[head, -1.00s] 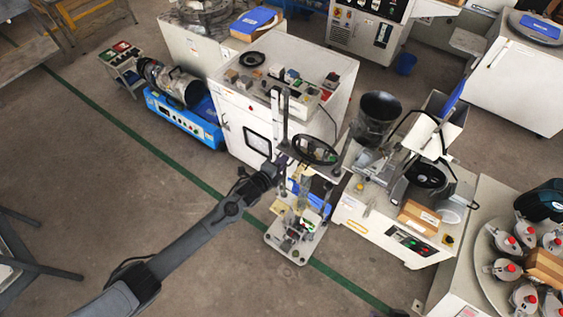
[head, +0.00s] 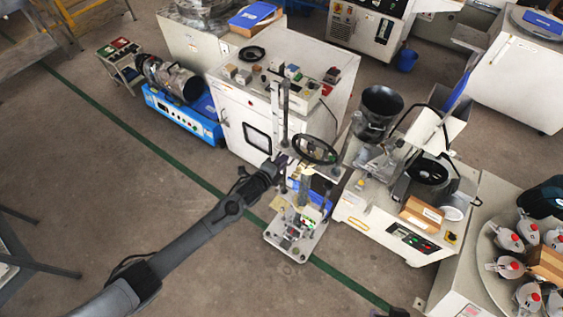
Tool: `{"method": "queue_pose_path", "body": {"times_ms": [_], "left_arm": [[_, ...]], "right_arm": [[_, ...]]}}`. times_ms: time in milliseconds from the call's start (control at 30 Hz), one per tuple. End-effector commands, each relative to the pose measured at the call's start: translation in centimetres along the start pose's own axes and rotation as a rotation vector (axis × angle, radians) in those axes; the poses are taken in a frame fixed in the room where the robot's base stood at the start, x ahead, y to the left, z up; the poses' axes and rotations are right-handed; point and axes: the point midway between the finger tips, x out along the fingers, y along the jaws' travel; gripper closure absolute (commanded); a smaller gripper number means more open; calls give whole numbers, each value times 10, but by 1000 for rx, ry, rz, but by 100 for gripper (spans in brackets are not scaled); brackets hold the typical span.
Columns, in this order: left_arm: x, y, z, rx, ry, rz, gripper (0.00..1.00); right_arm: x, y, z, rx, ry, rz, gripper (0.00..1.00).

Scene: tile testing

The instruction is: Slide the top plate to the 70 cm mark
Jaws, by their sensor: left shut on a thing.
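The test stand rises from a pale base plate (head: 290,251) on the floor, with upright metal posts and a black ring-shaped handwheel (head: 316,149) near its top. The top plate (head: 328,171) is a light, flat piece just below the wheel, partly hidden by it. My left gripper (head: 284,163) reaches in from the lower left and is shut at the left edge of the top plate. Its fingertips are small and dark, so the exact contact is hard to see. No scale marks are readable. I cannot make out my right gripper.
A white cabinet (head: 258,112) stands close behind the stand. A cream machine (head: 398,225) with a black bucket (head: 380,107) stands close on the right. A blue machine (head: 183,118) is at the back left.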

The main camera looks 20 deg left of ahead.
Motion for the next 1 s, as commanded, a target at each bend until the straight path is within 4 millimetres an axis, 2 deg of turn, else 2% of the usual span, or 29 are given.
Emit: {"method": "queue_pose_path", "body": {"times_ms": [767, 800, 900, 933, 1000], "left_arm": [[18, 51, 0, 2, 1, 2, 100], [18, 51, 0, 1, 1, 2, 84], [18, 49, 0, 1, 1, 1, 69], [18, 49, 0, 1, 0, 1, 66], [18, 49, 0, 1, 0, 1, 66]], "right_arm": [[40, -1, 13, -2, 0, 2, 57], [40, 0, 13, -4, -1, 3, 57], [38, 0, 13, -6, -2, 5, 57], [38, 0, 13, -6, -2, 5, 57], [38, 0, 13, -6, -1, 5, 57]]}}
